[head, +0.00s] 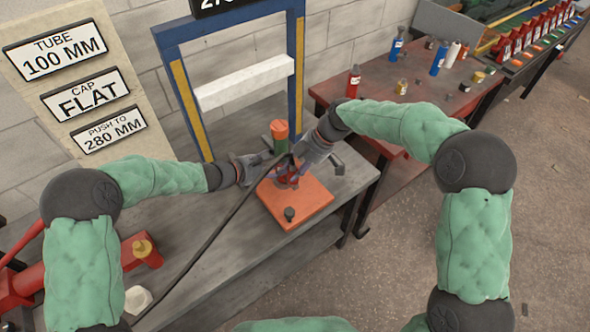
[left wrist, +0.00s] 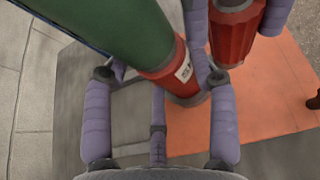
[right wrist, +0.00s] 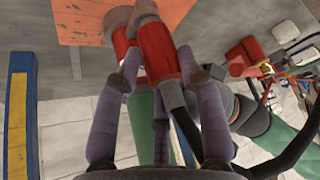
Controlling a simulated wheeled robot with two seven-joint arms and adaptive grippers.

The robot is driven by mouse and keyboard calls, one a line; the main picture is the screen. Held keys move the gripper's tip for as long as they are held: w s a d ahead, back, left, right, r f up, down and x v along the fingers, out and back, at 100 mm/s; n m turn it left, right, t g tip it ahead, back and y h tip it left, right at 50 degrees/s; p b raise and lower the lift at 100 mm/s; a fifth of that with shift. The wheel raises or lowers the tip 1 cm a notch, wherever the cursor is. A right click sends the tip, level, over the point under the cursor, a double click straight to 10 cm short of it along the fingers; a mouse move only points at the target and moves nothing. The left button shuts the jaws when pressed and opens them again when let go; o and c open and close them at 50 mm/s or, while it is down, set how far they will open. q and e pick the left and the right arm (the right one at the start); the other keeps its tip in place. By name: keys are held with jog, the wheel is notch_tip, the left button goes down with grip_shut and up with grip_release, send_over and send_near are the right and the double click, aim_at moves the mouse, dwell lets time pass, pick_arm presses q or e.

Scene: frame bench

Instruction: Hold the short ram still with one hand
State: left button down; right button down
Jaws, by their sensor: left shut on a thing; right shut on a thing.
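The short ram, a red cylinder with a white label (left wrist: 182,72), stands on the orange plate (head: 308,211). A green tube (head: 280,146) with an orange cap (head: 279,129) rises from it. My left gripper (head: 278,175) is shut around the red ram body, low down, with its fingers on both sides in the left wrist view. My right gripper (right wrist: 158,68) is shut on a second red cylindrical part (right wrist: 155,50) beside the ram.
The blue press frame (head: 300,50) with a white crossbar (head: 245,81) stands behind the plate. A red table (head: 340,98) with bottles is to the right. Signs (head: 56,52) hang at left.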

aim_at(296, 168)
notch_tip(296, 168, up, 10)
jog(key=shift+f, duration=0.1)
dwell(0.4)
pick_arm(q)
jog(key=shift+c, duration=1.5)
grip_release()
jog(key=v, duration=1.2)
jog(key=shift+w, duration=0.1)
